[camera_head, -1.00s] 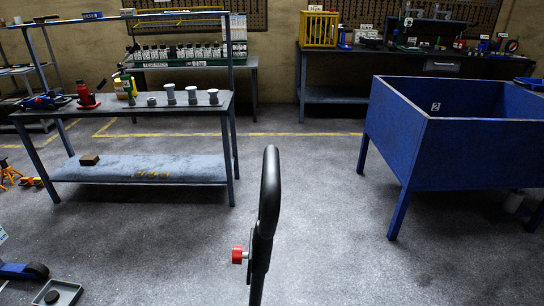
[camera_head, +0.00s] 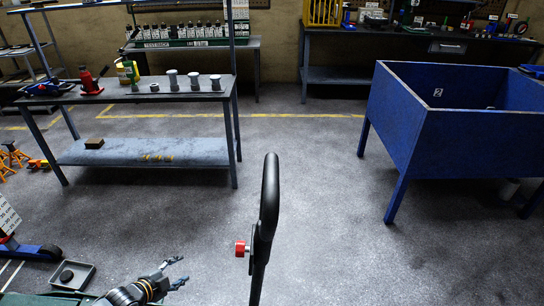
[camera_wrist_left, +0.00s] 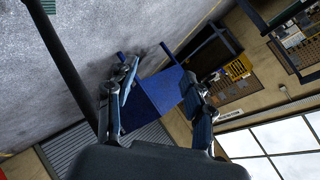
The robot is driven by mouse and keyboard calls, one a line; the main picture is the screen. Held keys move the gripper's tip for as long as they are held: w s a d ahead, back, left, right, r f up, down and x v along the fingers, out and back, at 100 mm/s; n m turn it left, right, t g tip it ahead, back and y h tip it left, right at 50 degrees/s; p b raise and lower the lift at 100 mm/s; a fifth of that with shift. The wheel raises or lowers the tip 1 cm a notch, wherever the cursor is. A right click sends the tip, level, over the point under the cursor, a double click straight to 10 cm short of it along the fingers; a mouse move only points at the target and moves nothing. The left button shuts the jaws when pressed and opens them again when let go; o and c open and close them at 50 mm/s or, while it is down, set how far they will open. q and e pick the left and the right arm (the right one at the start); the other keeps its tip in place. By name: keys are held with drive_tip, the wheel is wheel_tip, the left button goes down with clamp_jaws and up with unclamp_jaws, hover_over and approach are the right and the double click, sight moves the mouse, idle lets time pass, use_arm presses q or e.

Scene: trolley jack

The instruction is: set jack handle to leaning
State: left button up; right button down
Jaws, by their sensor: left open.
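The jack handle (camera_head: 268,200) is a black bar with a long rounded grip, standing near upright at the middle bottom of the head view. A red knob (camera_head: 241,248) sticks out on its left side. Its lower end is cut off by the frame. My left gripper (camera_head: 178,273) is low and left of the handle, apart from it, open and empty. In the left wrist view its two fingers (camera_wrist_left: 160,70) are spread with nothing between them. A dark pole (camera_wrist_left: 62,60), which looks like the handle, crosses the left of that view outside the fingers. My right gripper is not in view.
A metal bench (camera_head: 150,98) with bottles and pots stands back left. A blue bin on legs (camera_head: 455,145) stands right. A blue wheeled item (camera_head: 35,250) and a small tray (camera_head: 88,275) are at lower left. Floor around the handle is clear.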

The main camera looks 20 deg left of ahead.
use_arm(q)
drive_tip(key=w+d+r+m+t+h+p, duration=0.1)
drive_tip(key=w+d+r+m+h, duration=0.15)
drive_tip(key=r, duration=0.65)
drive_tip(key=w+d+r+m+h+p, duration=0.1)
drive_tip(key=w+d+r+m+p, duration=0.15)
drive_tip(key=r, duration=0.65)
drive_tip(key=s+d+r+m+h+p, duration=0.1)
drive_tip(key=d+r+m+h+p, duration=0.2)
drive_tip(key=r, duration=0.6)
drive_tip(key=s+d+r+m+h+p, duration=0.15)
drive_tip(key=d+r+m, duration=0.3)
drive_tip(key=r, duration=0.45)
drive_tip(key=m+g+h, duration=0.1)
drive_tip(key=m+g, duration=0.1)
drive_tip(key=m, duration=0.1)
approach(265, 177)
drive_tip(key=shift+n, duration=0.25)
drive_tip(key=p+x, duration=0.1)
drive_tip(key=x, duration=0.9)
drive_tip(key=shift+w+d+f, duration=0.1)
drive_tip(key=shift+w, duration=0.1)
drive_tip(key=shift+w+d+f, duration=0.35)
drive_tip(key=shift+w+d, duration=0.1)
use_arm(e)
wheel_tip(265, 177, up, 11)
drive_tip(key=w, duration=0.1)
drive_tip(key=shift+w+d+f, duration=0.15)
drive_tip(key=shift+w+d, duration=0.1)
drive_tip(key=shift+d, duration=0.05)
